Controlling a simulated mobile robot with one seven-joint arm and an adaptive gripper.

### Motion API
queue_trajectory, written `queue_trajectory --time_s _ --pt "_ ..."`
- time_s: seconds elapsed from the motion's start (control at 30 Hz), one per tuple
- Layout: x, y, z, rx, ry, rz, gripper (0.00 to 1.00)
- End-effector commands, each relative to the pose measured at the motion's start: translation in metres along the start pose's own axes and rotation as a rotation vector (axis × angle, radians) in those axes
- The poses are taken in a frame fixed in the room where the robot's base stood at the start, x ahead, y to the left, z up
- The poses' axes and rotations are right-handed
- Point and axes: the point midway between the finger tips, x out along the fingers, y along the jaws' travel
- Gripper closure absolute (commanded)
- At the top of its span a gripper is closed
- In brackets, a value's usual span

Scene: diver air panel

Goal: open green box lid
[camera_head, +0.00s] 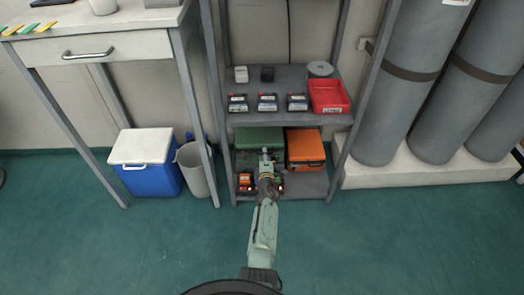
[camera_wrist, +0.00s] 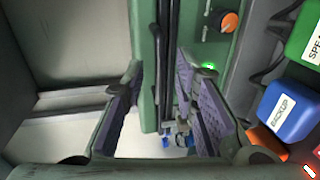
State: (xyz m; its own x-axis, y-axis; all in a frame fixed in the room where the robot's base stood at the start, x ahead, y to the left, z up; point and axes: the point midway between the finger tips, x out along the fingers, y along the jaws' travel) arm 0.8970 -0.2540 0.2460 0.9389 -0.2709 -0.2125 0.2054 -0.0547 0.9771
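The green box (camera_head: 259,137) sits on the lower shelf, left of the orange case. Its lid looks shut in the head view; my arm covers part of its front. My gripper (camera_head: 265,153) reaches in at the front of the box. In the wrist view my gripper (camera_wrist: 160,72) has its two purple-padded fingers spread apart. A green edge of what looks like the box (camera_wrist: 145,55), with a dark seam beside it, runs between the fingertips. Nothing is clearly gripped, and I cannot tell whether a finger touches the box.
The orange case (camera_head: 305,147) stands close on the right. In the wrist view a blue block labelled BACKUP (camera_wrist: 286,110) and an orange knob (camera_wrist: 229,21) lie right of the fingers. Shelf posts and the board above (camera_head: 287,118) limit room; the floor in front is clear.

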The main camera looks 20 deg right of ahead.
Motion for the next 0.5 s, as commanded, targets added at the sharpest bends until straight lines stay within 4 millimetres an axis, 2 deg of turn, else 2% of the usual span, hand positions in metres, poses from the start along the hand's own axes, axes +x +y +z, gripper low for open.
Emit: queue_trajectory --time_s 0.3,0.5 --pt "0.0003 -0.0012 0.0016 0.0 0.0 0.0 0.73" --pt "0.0003 -0.0011 0.0015 0.0 0.0 0.0 0.86"
